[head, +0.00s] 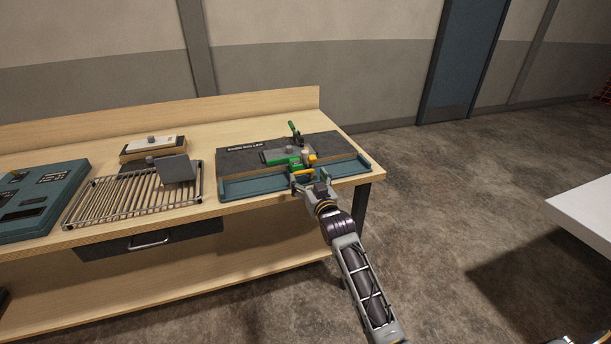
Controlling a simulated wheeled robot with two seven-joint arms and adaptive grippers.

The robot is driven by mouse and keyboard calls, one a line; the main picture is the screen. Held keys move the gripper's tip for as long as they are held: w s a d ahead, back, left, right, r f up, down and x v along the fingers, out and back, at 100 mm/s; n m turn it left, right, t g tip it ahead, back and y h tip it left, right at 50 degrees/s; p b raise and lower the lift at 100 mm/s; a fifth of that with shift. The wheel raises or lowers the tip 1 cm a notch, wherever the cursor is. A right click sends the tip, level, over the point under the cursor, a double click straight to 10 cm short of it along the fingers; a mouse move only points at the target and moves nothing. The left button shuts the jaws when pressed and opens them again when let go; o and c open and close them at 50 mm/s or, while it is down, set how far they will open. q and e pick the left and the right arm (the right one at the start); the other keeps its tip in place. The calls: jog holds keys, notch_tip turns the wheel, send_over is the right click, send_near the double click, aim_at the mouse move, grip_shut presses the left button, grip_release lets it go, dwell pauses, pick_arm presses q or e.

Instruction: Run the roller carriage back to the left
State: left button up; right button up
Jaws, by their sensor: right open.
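The roller machine (240,166) is a dark flat bed with a teal front rail, near the right end of the wooden bench. Its roller carriage (275,156), grey with green and orange parts and an upright green lever, sits right of the middle of the bed. My right gripper (303,177) is open at the carriage's front side, over the teal rail. It overlaps the carriage's front in the picture, so I cannot tell whether they touch. My left gripper is not in view.
The wooden bench (95,242) runs along the wall. A wire rack (120,200) with a dark square plate (174,169) lies left of the machine. A teal console (45,204) is at far left. A white table (590,215) stands at right, with open floor between.

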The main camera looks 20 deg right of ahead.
jog(key=shift+w, duration=1.5)
jog(key=shift+c, duration=0.2)
jog(key=c, duration=1.1)
